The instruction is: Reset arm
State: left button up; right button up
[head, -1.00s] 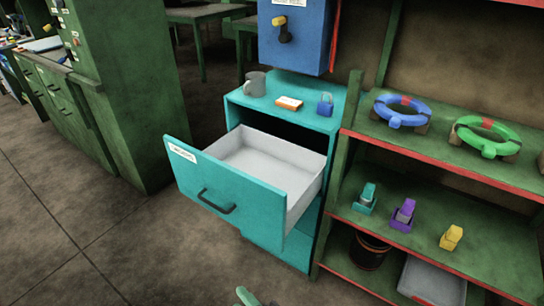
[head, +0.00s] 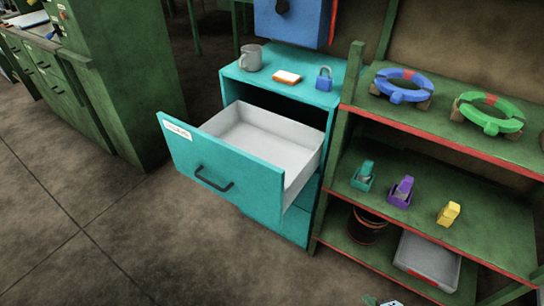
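Only a small sliver of what looks like my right gripper (head: 381,301) shows at the bottom edge, right of centre. Too little of it is in the picture to tell whether it is open or shut. It is apart from the cabinet and the shelf. My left gripper is not in view. The teal cabinet (head: 311,108) stands in the middle with its top drawer (head: 226,172) pulled well out. The white inside of the drawer looks empty.
The green shelf (head: 480,225) on the right holds blue and green rings, small coloured dispensers, a dark bucket and a grey bin. Floor in front is clear.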

jog(key=s+d+f+m+g+h, duration=0.2)
jog(key=s+d+f+m+h, duration=0.15)
jog(key=d, duration=0.75)
jog(key=s+d+f+m+g+h, duration=0.15)
jog(key=s+d+f+m, duration=0.3)
jog(key=d, duration=0.75)
jog(key=s+d+m+g+h, duration=0.35)
jog(key=s+d+m, duration=0.35)
jog(key=s+d, duration=0.7)
jog(key=s+a+f+y, duration=0.1)
jog(key=a+f, duration=0.2)
jog(key=a, duration=0.7)
jog(key=s+a+f+m+y, duration=0.1)
jog(key=a+f+y, duration=0.1)
jog(key=a, duration=0.9)
jog(key=s+a+f+m+y, duration=0.1)
jog(key=a+f, duration=0.4)
jog(key=a, duration=0.6)
jog(key=shift+s+y, duration=0.1)
jog(key=shift+y, duration=0.15)
